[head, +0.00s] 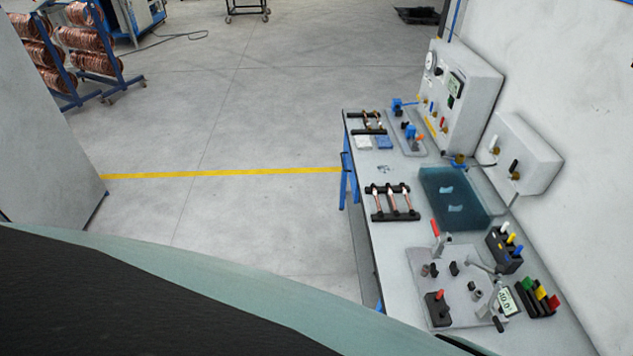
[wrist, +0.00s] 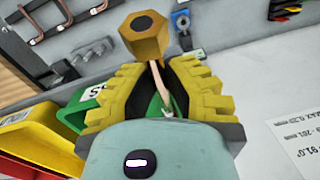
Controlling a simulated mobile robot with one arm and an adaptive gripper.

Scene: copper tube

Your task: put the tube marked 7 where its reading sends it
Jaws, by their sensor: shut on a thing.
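In the wrist view my gripper (wrist: 165,85), with yellow ridged fingers, is shut on a thin copper tube (wrist: 167,92). A brass hex nut (wrist: 143,36) sits at the tube's far end. No number on the tube can be read here. My gripper is not seen in the head view. Behind the fingers are a green bin (wrist: 92,97) with a partly hidden label, a yellow bin (wrist: 38,118) and a red bin (wrist: 25,147). In the head view a small display (head: 506,302) stands on the grey fixture plate (head: 455,262); its digits are too small to read surely.
In the head view a black rack (head: 395,215) holds copper tubes on the bench, beside a blue-green tank (head: 432,183). A farther rack (head: 369,131) and wall boxes (head: 524,150) line the bench. A printed sheet (wrist: 292,140) lies at right in the wrist view. The floor left is open.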

